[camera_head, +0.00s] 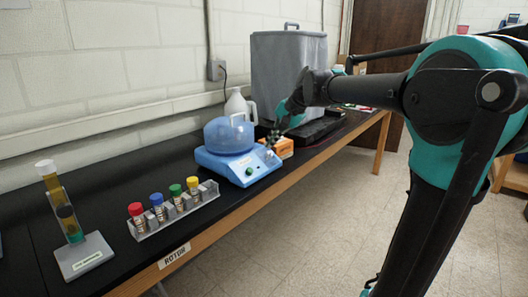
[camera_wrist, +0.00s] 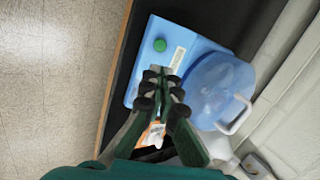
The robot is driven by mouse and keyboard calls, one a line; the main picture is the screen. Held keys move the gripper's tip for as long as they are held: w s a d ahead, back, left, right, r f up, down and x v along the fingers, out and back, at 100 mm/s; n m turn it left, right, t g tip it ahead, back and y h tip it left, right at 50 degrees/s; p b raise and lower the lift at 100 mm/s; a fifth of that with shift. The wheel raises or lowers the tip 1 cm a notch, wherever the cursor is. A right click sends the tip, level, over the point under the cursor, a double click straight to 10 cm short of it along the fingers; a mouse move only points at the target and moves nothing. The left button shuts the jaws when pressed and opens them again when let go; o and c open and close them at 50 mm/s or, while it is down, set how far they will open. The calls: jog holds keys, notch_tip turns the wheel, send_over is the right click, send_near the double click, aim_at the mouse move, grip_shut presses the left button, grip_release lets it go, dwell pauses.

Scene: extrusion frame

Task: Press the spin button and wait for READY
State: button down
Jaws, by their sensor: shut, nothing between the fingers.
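The blue centrifuge (camera_head: 225,167) stands on the black bench, its domed translucent lid (camera_head: 228,135) down over it. The green button (camera_head: 249,171) is on its front face; it also shows in the wrist view (camera_wrist: 160,45). A pale label strip (camera_wrist: 178,57) lies beside the button, its text too small to read. I cannot make out READY anywhere. My gripper (camera_head: 271,140) is shut and empty at the right side of the centrifuge. In the wrist view its fingertips (camera_wrist: 162,70) appear over the centrifuge's edge, just below the button in the picture; contact cannot be told.
An orange and white box (camera_head: 285,148) is close to my gripper. A white jug (camera_head: 237,104) and a grey bin (camera_head: 290,65) stand behind. A rack (camera_head: 176,213) of tubes with coloured caps and a cylinder stand (camera_head: 85,256) are to the left. The wall runs along the bench's back.

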aim_at(251, 170)
jog(key=x, duration=1.2)
jog(key=shift+w+a+f, duration=0.15)
jog(key=shift+a+f, duration=0.05)
jog(key=shift+f, duration=0.1)
jog(key=shift+x, duration=0.9)
jog(key=v, duration=1.4)
jog(key=shift+d, duration=0.1)
jog(key=s+d+f+n+h, duration=0.2)
jog(key=s+d+f, duration=0.8)
jog(key=s+f, duration=0.3)
jog(key=s+d+f+n+t+h, duration=0.1)
jog(key=s+d+f+n+h, duration=0.2)
jog(key=s+d+f, duration=0.7)
jog(key=s+f, duration=0.3)
jog(key=f, duration=0.2)
jog(key=shift+d+f+n+h, duration=0.25)
jog(key=shift+d+n+h, duration=0.05)
jog(key=shift+d, duration=0.05)
